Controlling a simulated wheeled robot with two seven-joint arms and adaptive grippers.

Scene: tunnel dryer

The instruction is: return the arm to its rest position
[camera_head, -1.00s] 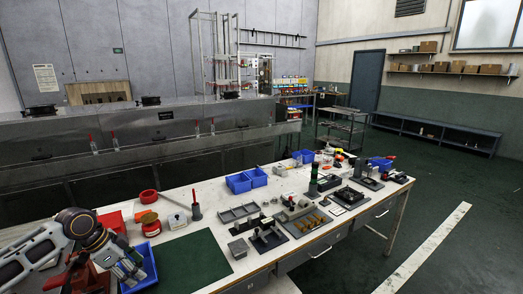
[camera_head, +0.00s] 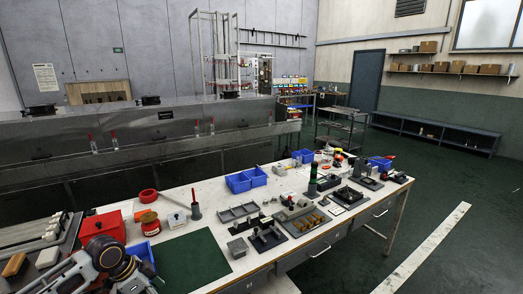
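My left arm enters at the lower left of the head view, and its end (camera_head: 132,272) is at the left end of the workbench (camera_head: 213,219), in front of a blue bin (camera_head: 141,250). The gripper's fingers are cut off or hidden at the bottom edge, so I cannot tell whether they are open or shut, or whether they hold anything. My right arm and gripper are not in view.
A red box (camera_head: 101,226) stands left of a red-lidded jar (camera_head: 150,224). A green mat (camera_head: 193,262) lies clear beside the blue bin. Fixtures and blue bins (camera_head: 246,180) fill the bench's middle and right. A tray of pale bars (camera_head: 50,240) is at far left.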

